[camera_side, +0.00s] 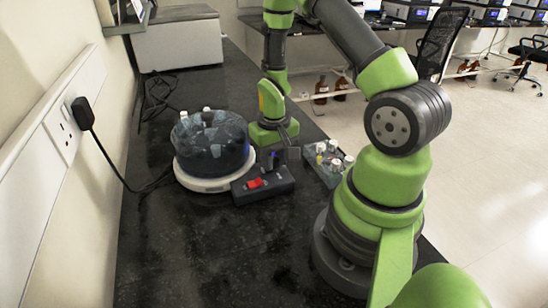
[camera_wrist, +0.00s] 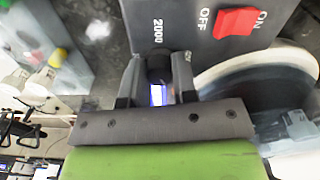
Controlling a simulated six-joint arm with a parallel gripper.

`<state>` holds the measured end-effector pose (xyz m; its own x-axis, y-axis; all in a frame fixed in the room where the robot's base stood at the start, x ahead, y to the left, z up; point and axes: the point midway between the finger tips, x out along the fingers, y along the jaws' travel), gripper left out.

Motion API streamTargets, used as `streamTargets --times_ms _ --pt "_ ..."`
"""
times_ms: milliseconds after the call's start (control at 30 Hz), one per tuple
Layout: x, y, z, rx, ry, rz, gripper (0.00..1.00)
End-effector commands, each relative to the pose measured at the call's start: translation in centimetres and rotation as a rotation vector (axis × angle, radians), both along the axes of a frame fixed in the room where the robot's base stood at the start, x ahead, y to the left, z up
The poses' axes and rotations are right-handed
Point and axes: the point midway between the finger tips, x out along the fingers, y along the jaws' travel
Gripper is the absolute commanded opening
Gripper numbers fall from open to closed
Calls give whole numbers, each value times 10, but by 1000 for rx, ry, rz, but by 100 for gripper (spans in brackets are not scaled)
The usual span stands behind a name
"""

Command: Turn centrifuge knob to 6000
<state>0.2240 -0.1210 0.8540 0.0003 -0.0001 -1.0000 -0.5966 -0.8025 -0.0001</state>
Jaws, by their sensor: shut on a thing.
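The centrifuge (camera_side: 203,184) has a round white base and a clear dark bowl with several tubes in it. Its dark control box (camera_side: 281,188) stands in front and carries a red switch (camera_side: 255,183) with OFF and ON labels. In the wrist view the black knob (camera_wrist: 159,68) sits between the two fingers of my gripper (camera_wrist: 158,72), which are shut on it. The label 2000 is readable on the panel beside the knob; no 6000 mark is visible. In the side view my gripper (camera_side: 280,157) is over the right end of the box and partly hides the knob.
A grey rack (camera_side: 327,172) with several capped tubes stands just right of the box, close to my gripper. A black plug and cable (camera_side: 95,130) run from the wall socket to the centrifuge. The front of the dark bench is clear.

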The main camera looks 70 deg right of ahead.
Motion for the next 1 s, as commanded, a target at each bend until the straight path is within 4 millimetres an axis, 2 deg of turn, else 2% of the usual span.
streamTargets --times_ms 200,500,1000 --pt "-1 0 1 1 2 -184 2" --pt "-1 0 1 0 2 -353 2" --pt "-1 0 0 1 3 -427 2"
